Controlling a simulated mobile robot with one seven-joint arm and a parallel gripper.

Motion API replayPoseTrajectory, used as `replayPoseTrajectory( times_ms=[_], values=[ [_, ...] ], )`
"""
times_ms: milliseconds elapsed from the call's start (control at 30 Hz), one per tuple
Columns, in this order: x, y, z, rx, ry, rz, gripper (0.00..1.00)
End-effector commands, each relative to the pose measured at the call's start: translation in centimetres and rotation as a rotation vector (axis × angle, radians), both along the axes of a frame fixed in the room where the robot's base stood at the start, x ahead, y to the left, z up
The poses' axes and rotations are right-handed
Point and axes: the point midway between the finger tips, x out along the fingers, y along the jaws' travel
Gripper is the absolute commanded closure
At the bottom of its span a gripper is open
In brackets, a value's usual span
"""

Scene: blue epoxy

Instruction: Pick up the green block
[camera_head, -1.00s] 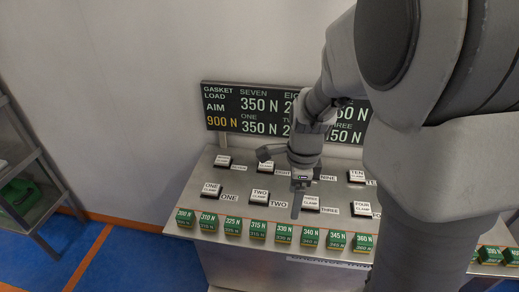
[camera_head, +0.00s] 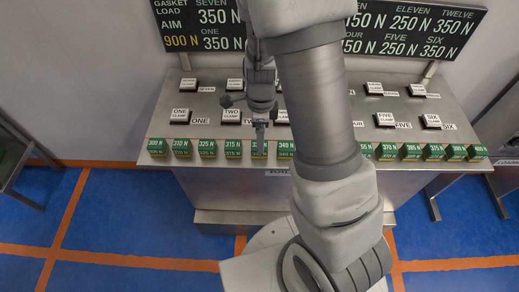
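Several green blocks with white and yellow newton labels stand in a row along the front edge of the steel bench, such as the 300 N block (camera_head: 156,147), the 315 N block (camera_head: 233,149) and the 340 N block (camera_head: 286,149). More green blocks, such as the 385 N block (camera_head: 411,152), continue right of my arm. My gripper (camera_head: 260,143) points down at the fifth block from the left, partly covering its label. I cannot tell whether it touches that block or whether the fingers are apart. My arm hides part of the row.
A black gasket-load board (camera_head: 400,31) is behind. Blue floor (camera_head: 110,215) with orange lines lies in front; a shelf stands left.

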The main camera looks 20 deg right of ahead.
Motion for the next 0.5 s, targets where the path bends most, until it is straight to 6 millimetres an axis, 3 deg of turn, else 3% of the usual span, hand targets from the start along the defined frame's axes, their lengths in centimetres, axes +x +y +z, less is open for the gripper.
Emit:
replayPoseTrajectory(
  times_ms=[500],
  values=[
    [-0.3, 0.3, -5.4, 0.000, 0.000, -0.002, 0.15]
  ],
)
